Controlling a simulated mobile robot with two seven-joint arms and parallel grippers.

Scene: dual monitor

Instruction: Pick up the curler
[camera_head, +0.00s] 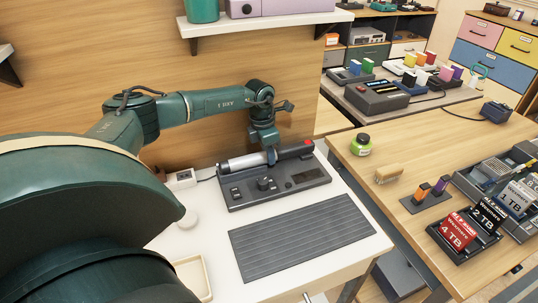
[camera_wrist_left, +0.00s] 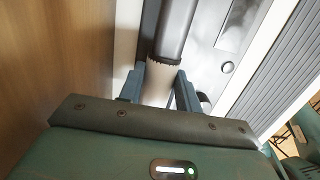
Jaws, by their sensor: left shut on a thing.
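The curler (camera_head: 242,162) has a silver barrel and a dark handle with a red part at its right end. It lies lengthwise at the back of a dark grey station (camera_head: 278,186); I cannot tell whether it is resting or slightly raised. My left gripper (camera_head: 271,156) reaches down from above and is shut around the curler's middle. In the left wrist view, both fingers of my left gripper (camera_wrist_left: 160,88) stand on either side of a pale section, and the curler's dark part (camera_wrist_left: 175,35) extends away above them. My right gripper is not in view.
A grey ribbed mat (camera_head: 300,240) lies in front of the station on the white table. A small white box (camera_head: 181,179) and a cream tray (camera_head: 192,277) are at left. A wooden table with a brush (camera_head: 389,174) is at right.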

